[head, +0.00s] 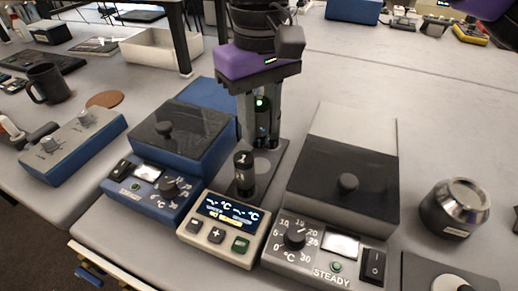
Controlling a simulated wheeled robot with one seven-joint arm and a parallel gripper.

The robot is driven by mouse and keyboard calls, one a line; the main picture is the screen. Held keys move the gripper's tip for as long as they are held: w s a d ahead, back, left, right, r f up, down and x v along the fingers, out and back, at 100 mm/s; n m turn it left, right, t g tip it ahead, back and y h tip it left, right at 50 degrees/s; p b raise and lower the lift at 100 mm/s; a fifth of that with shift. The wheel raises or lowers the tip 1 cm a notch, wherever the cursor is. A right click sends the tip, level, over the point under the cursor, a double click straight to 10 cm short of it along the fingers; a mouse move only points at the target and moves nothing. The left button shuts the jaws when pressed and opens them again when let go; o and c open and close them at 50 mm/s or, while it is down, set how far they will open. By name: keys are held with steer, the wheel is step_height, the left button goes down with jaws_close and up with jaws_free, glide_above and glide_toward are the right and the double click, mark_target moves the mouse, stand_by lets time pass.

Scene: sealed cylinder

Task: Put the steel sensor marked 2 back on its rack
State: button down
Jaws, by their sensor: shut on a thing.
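My gripper (261,140) points down in the middle of the head view, behind the small display box. It is shut on a dark cylinder (263,116) held upright between the fingers, with a green light near its top. No number is readable on it, so I cannot tell if it is the sensor marked 2. A black cylinder marked 1 (243,176) stands upright in front of the gripper on a grey plate (272,174), which looks like the rack. A pale round spot on the plate lies just below the held cylinder; I cannot tell if they touch.
A blue lidded unit (172,205) stands close on the left and a grey lidded unit (330,225) close on the right. The display box (224,228) is in front. A steel-topped round pot (455,207) sits far right.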

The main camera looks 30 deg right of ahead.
mark_target(260, 101)
steer(key=shift+f+b, duration=0.3)
steer(key=shift+f, duration=2.5)
steer(key=shift+f, duration=0.1)
steer(key=shift+f, duration=0.1)
steer(key=c, duration=1.1)
jaws_free()
step_height(260, 101, up, 12)
steer(key=shift+r+p, duration=0.2)
steer(key=shift+p, duration=0.6)
steer(key=shift+r, duration=0.1)
